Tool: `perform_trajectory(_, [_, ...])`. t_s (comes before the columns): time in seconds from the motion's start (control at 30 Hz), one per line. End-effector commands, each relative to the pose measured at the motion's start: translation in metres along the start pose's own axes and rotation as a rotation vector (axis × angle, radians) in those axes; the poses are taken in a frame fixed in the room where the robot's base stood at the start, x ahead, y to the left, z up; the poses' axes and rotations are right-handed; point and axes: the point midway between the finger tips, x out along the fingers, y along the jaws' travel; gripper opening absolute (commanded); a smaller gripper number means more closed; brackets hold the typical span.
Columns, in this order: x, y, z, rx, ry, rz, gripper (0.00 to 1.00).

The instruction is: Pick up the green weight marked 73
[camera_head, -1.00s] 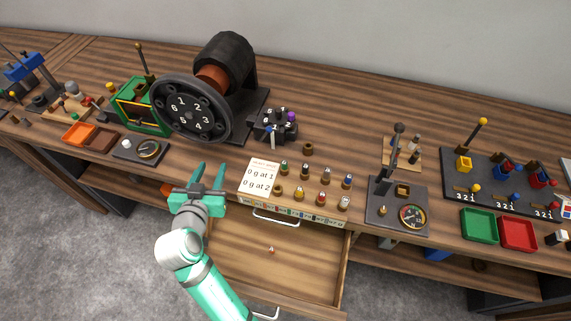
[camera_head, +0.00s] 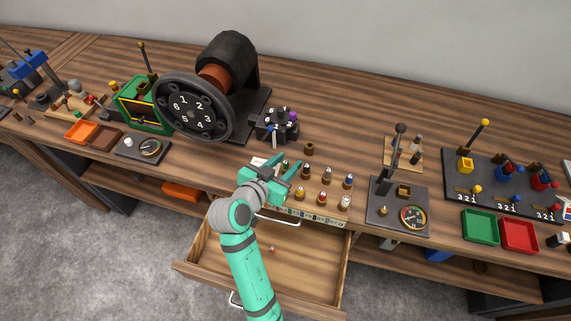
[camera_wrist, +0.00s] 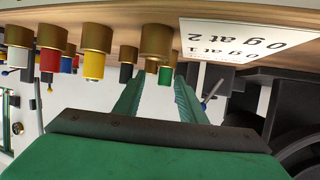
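A small weight with a green part (camera_head: 285,164) stands in the back row of a wooden board, at the row's left end. Its green part also shows in the wrist view (camera_wrist: 165,76), between my fingertips in the picture and beyond a nearer brass weight (camera_wrist: 155,42). No number 73 is readable on it. My gripper (camera_head: 285,162) is open over the board's left part, its two fingers apart and pointing toward the green weight. In the wrist view my gripper (camera_wrist: 158,78) holds nothing. The fingers hide part of the board's left end.
Close by on the board stand yellow (camera_head: 299,194), red (camera_head: 321,198) and blue (camera_head: 348,181) weights among others. A printed card (camera_wrist: 245,38) lies beside them. An open drawer (camera_head: 300,270) juts out below. A large dark wheel (camera_head: 192,107) stands back left.

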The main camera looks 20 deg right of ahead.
Motion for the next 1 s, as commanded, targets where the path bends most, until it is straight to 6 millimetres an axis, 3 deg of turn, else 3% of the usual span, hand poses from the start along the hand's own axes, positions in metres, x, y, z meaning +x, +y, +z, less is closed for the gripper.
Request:
perform_trajectory(0.3, [0.041, -0.005, 0.001, 0.0, -0.001, 0.003, 0.37])
perform_trajectory(0.6, [0.045, -0.006, 0.001, -0.001, -0.001, 0.0, 0.37])
perform_trajectory(0.77, [0.044, -0.006, 0.001, -0.001, -0.001, 0.0, 0.01])
perform_trajectory(1.0, [0.044, -0.006, 0.001, -0.001, 0.0, -0.001, 0.0])
